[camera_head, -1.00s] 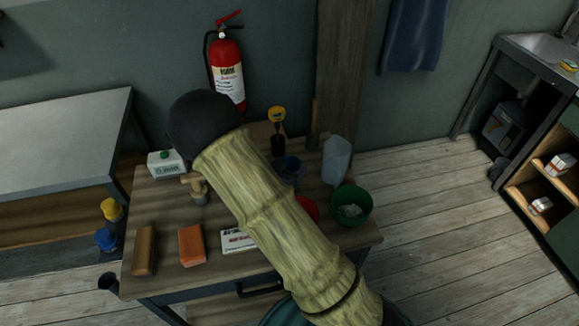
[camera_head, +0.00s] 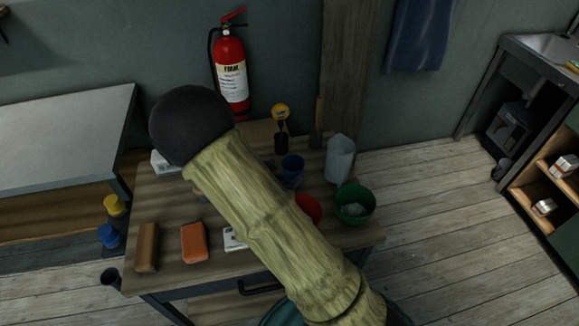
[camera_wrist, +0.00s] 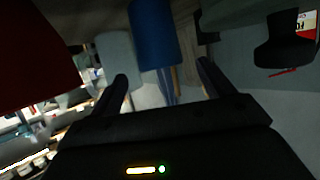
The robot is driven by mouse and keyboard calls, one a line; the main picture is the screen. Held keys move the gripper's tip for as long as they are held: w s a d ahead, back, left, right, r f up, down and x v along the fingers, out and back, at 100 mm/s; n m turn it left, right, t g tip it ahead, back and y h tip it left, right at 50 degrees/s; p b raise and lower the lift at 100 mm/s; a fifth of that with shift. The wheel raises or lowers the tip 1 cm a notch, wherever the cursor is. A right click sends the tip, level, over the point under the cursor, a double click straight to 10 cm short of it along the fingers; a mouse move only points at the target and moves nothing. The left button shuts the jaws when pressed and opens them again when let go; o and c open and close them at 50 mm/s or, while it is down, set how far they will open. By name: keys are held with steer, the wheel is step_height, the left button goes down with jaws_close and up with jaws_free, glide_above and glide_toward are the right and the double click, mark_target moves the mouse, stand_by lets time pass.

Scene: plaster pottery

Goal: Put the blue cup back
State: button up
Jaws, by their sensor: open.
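The blue cup (camera_head: 292,172) stands on the wooden table in the head view, just right of my arm and partly hidden by it. In the wrist view a blue cylindrical shape, apparently the cup (camera_wrist: 155,35), lies ahead of and roughly between my finger directions. My gripper (camera_wrist: 165,84) is open, its two dark fingers spread with nothing clasped between them. The cup looks apart from the fingers. In the head view my gripper is hidden behind my arm.
On the table (camera_head: 170,205) are a translucent jug (camera_head: 339,160), green bowl (camera_head: 354,205), partly hidden red bowl (camera_head: 309,207), orange block (camera_head: 193,242) and brown block (camera_head: 146,247). A yellow-topped tool (camera_head: 281,125) stands behind the cup. A fire extinguisher (camera_head: 231,75) hangs on the wall.

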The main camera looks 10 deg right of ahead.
steer(key=v, duration=0.6)
steer(key=shift+s+a, duration=0.15)
stand_by(0.3)
steer(key=s+r+n+g+y, duration=0.1)
steer(key=n+y, duration=0.1)
steer(key=y, duration=0.1)
steer(key=s+d+r+n+g+y, duration=0.1)
steer(key=n+y, duration=0.1)
steer(key=y, duration=0.1)
steer(key=s+d+r+n+g+y, duration=0.1)
steer(key=s+n+y, duration=0.1)
steer(key=y, duration=0.2)
steer(key=shift+s+d+r+g, duration=0.1)
steer(key=shift+r+g, duration=0.2)
steer(key=s+d+n+g, duration=0.1)
steer(key=s+d, duration=0.1)
steer(key=s, duration=0.1)
steer(key=s+d+r+n+g, duration=0.1)
steer(key=s, duration=0.2)
steer(key=s+d+n+g, duration=0.1)
steer(key=s+d, duration=0.1)
steer(key=shift+s+d+r+h, duration=0.3)
steer(key=shift+s+d+r, duration=0.05)
steer(key=shift+s, duration=0.05)
